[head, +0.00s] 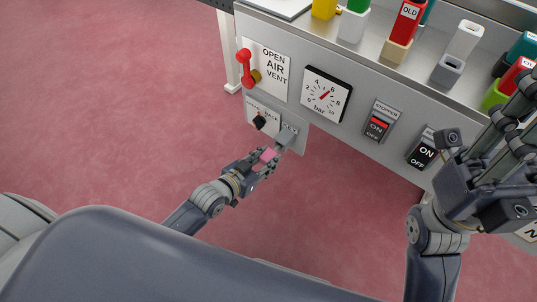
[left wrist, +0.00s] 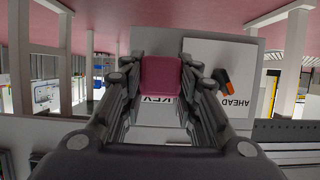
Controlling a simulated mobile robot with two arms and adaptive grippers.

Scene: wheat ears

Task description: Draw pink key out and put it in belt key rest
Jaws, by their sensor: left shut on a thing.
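The pink key (head: 268,154) is between the fingers of my left gripper (head: 266,160), which is shut on it. In the left wrist view, its broad pink head (left wrist: 160,77) fills the space between the fingertips of my left gripper (left wrist: 161,84). The key is in front of the grey key switch (head: 287,137) on the panel; I cannot tell whether its shaft is inside. The KEY label is partly hidden behind it in the wrist view. I cannot identify the belt key rest.
A black selector knob (head: 260,121) is left of the key switch. A red-handled vent valve (head: 247,70), a pressure gauge (head: 326,94) and two ON/OFF switches, stopper (head: 377,126) and another (head: 423,154), are on the panel. Coloured holders crowd the bench top. Floor before the panel is clear.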

